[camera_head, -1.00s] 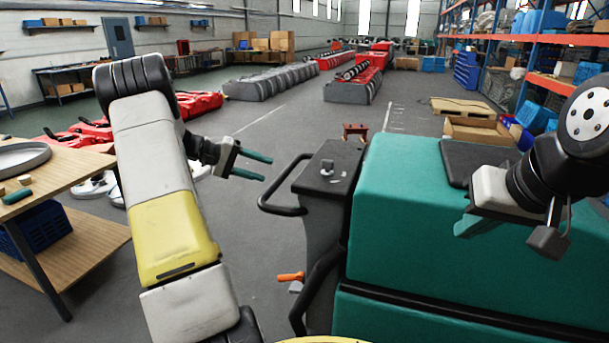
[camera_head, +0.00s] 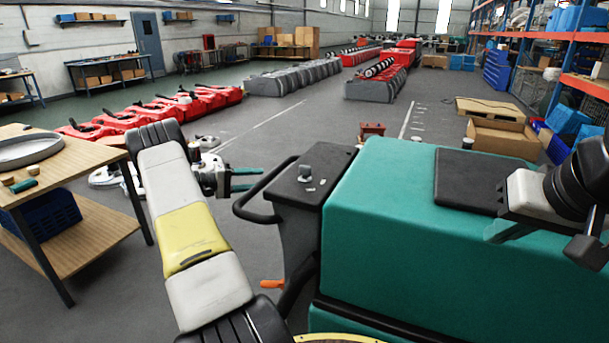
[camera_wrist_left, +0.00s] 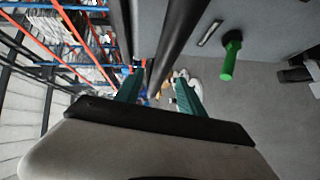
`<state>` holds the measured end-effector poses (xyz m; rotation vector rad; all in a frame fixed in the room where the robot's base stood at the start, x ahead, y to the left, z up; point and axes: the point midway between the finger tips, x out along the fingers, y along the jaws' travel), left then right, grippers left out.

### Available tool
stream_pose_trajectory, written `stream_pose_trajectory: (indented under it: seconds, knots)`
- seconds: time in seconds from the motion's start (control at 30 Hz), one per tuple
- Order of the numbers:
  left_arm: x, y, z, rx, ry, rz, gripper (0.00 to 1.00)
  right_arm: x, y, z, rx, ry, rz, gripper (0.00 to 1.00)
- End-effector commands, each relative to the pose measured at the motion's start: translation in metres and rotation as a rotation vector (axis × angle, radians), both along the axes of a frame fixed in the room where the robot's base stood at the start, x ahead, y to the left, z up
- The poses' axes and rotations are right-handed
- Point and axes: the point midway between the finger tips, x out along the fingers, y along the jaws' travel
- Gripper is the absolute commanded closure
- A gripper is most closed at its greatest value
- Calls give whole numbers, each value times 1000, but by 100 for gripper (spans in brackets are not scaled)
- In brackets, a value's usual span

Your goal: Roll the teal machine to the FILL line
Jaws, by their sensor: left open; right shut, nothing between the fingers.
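The teal machine (camera_head: 400,215) stands at the centre right, with a dark control panel (camera_head: 308,182) and a black loop handle (camera_head: 243,209) on its left side. My left gripper (camera_head: 246,180) is open beside the handle, its fingertips close to the bar. In the left wrist view, a dark bar (camera_wrist_left: 172,48) runs down toward the gap between the fingers (camera_wrist_left: 158,92); contact cannot be told. My right gripper (camera_head: 511,232) is shut and empty over the machine's right part. White floor lines (camera_head: 406,119) lie beyond the machine; no FILL lettering is readable.
A wooden table (camera_head: 85,160) with a grey tray (camera_head: 28,150) stands at left. A pallet (camera_head: 490,107) and an open cardboard box (camera_head: 503,138) lie at right before shelving.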

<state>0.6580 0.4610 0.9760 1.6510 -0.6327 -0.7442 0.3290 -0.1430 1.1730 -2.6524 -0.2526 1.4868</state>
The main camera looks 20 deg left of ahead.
Motion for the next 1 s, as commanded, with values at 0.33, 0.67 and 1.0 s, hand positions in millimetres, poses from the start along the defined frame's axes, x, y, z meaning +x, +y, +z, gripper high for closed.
stream_pose_trajectory:
  seconds: [0.33, 0.67, 1.0]
  knots:
    - [34, -41, -7, -1, 2, -4, 54, 0, 0, 0, 0, 0, 0, 100]
    - [49, -56, -10, 1, 1, -2, 54, 0, 0, 0, 0, 0, 0, 100]
    - [48, -56, -10, 1, 1, -2, 86, 0, 0, 0, 0, 0, 0, 100]
